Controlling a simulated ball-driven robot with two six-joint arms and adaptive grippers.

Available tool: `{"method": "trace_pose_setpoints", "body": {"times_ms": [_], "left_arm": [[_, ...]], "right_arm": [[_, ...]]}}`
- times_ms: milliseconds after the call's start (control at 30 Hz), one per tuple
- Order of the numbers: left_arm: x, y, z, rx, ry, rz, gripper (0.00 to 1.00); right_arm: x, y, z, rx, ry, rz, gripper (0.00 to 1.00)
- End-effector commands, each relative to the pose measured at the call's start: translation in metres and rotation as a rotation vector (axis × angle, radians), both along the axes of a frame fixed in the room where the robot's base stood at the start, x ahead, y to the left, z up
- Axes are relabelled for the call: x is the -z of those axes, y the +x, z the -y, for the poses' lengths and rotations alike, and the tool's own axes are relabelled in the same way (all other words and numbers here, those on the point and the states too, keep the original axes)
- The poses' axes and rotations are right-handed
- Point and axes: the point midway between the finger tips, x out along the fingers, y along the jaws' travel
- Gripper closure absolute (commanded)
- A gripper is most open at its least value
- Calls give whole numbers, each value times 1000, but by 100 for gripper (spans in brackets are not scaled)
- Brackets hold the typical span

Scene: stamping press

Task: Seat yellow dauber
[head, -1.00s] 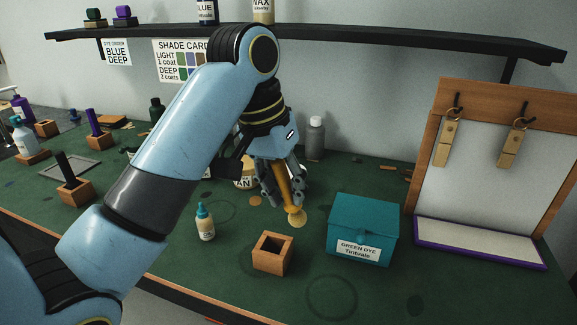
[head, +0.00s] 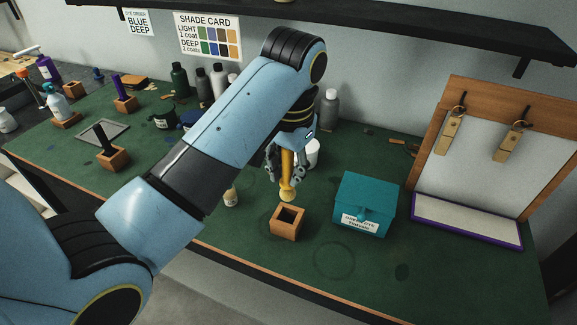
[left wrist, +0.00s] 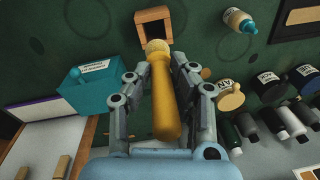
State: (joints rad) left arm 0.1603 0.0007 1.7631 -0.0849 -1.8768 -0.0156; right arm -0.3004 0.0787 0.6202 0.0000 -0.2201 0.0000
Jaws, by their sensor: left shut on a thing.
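The yellow dauber (head: 287,175) is held upright in my left gripper (head: 287,172), its round head pointing down. In the left wrist view the dauber (left wrist: 164,100) lies between the two fingers of the gripper (left wrist: 160,70). An empty wooden block holder (head: 287,223) with a square opening stands on the green bench just in front of and below the dauber's head. In the left wrist view the holder (left wrist: 140,27) shows beyond the dauber's head. The dauber appears above the bench and outside the opening. My right gripper is not in view.
A teal green-dye box (head: 365,203) stands right of the holder. A framed board (head: 475,150) with hanging clips is at the right. Other holders and bottles stand at the left and back.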

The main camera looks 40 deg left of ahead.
Motion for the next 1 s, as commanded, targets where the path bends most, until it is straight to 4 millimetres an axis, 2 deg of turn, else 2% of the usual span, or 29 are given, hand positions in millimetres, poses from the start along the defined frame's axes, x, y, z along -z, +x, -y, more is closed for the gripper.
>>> {"method": "trace_pose_setpoints", "body": {"times_ms": [533,1000], "left_arm": [[42,0,0,0,-5,0,100],[43,-1,0,-1,-6,-1,100]], "right_arm": [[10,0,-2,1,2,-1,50],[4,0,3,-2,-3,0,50]]}}
